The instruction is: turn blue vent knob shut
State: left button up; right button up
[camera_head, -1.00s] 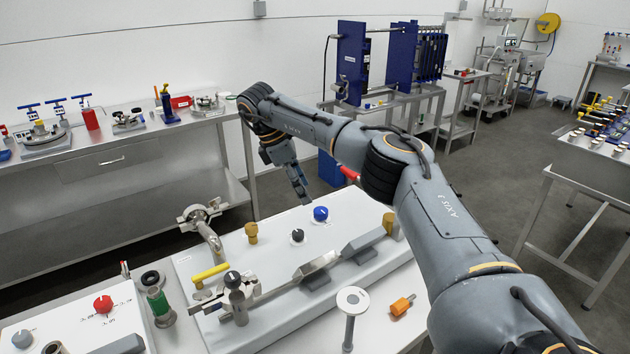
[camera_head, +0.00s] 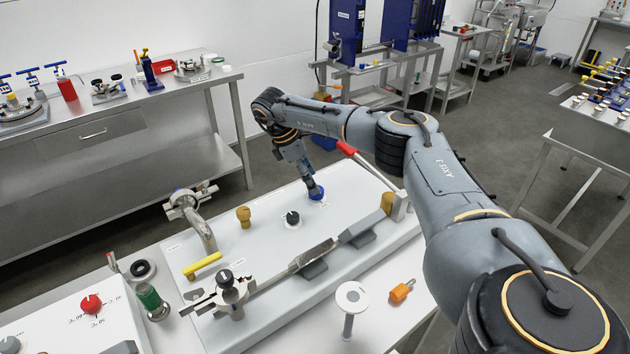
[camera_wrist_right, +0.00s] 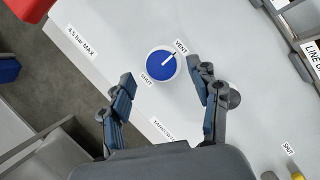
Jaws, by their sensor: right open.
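The blue vent knob (camera_head: 316,194) sits on the white panel (camera_head: 262,254), mostly covered by my right gripper in the head view. In the right wrist view the blue knob (camera_wrist_right: 161,65) shows whole, with a white pointer line aimed at the VENT label (camera_wrist_right: 181,46); the SHUT label (camera_wrist_right: 147,81) lies on its lower-left side. My right gripper (camera_head: 312,184) is open above the knob. In the wrist view its two fingers (camera_wrist_right: 168,90) stand apart, with the knob just beyond the gap between their tips. My left gripper is not in view.
A black knob (camera_head: 293,219) and a yellow-brown knob (camera_head: 243,216) stand left of the blue knob. A red-handled lever (camera_head: 348,149) rises close to its right. A metal bar linkage (camera_head: 314,255) runs along the panel's front. Bare panel surrounds the blue knob.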

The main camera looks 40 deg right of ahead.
jog(key=shift+x, duration=1.15)
jog(key=shift+s+d+f, duration=0.1)
jog(key=shift+f, duration=0.2)
jog(key=shift+d+f, duration=0.1)
jog(key=shift+f, duration=0.1)
jog(key=c, duration=1.2)
pick_arm(q)
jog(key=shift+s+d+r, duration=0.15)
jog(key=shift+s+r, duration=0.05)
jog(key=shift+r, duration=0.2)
jog(key=shift+p, duration=0.3)
